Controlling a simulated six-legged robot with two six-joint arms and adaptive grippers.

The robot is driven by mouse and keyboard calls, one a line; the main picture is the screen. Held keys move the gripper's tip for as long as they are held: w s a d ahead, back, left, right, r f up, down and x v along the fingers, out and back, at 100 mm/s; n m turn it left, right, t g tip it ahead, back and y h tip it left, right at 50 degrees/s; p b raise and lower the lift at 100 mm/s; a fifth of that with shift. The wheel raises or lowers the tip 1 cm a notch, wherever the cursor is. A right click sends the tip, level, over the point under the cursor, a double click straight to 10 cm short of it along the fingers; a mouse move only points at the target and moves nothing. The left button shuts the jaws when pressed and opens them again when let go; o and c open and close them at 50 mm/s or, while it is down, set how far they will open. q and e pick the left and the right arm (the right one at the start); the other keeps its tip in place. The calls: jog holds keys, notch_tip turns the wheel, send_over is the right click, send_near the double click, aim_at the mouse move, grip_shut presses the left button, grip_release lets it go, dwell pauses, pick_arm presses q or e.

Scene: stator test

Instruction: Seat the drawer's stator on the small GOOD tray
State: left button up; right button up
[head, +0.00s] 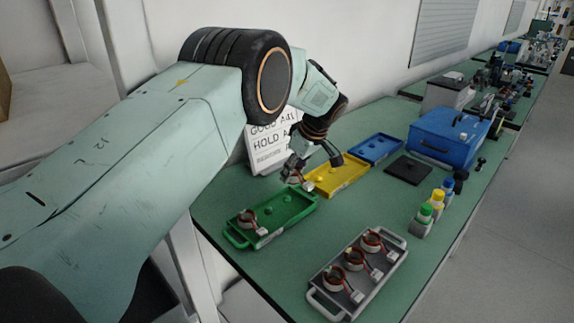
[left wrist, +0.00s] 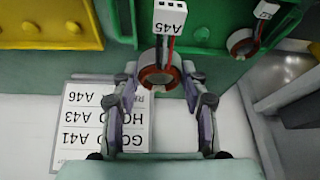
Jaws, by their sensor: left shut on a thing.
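My left gripper (head: 294,172) is shut on a stator (left wrist: 159,76), a copper-wound ring with a white connector (left wrist: 170,18) marked A45. In the head view it is near the inner ends of the green and yellow trays, close to the sign. The green tray (head: 268,237) has one stator (head: 247,218) at its near-left end, and several bare round seats farther along. That tray (left wrist: 206,42) and its stator (left wrist: 242,42) also show in the left wrist view. My right gripper is not in view.
A yellow tray (head: 347,181) and a blue tray (head: 376,148) lie beyond. A grey tray (head: 330,303) holds three stators in front. A sign (head: 265,150) stands behind the trays. Bottles (head: 437,200) and a blue box (head: 440,136) are at the right.

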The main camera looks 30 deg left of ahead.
pick_arm(q)
jog(key=shift+w+a+f+n+g, duration=0.15)
jog(key=shift+a+n+g, duration=0.15)
jog(key=shift+a+n, duration=0.7)
jog(key=shift+a+f, duration=0.1)
jog(key=shift+a, duration=0.05)
jog(key=shift+w+d+f+b, duration=0.15)
jog(key=shift+d+f+b, duration=0.15)
jog(key=shift+f+b, duration=0.25)
jog(key=shift+d+b+x, duration=0.15)
jog(key=shift+b+x, duration=0.2)
jog(key=shift+x, duration=0.35)
jog(key=shift+d+b+x, duration=0.15)
jog(key=shift+b+x, duration=0.2)
jog(key=shift+x, duration=0.35)
jog(key=shift+d+f, duration=0.15)
jog(key=shift+f, duration=0.2)
jog(key=shift+f+b, duration=0.4)
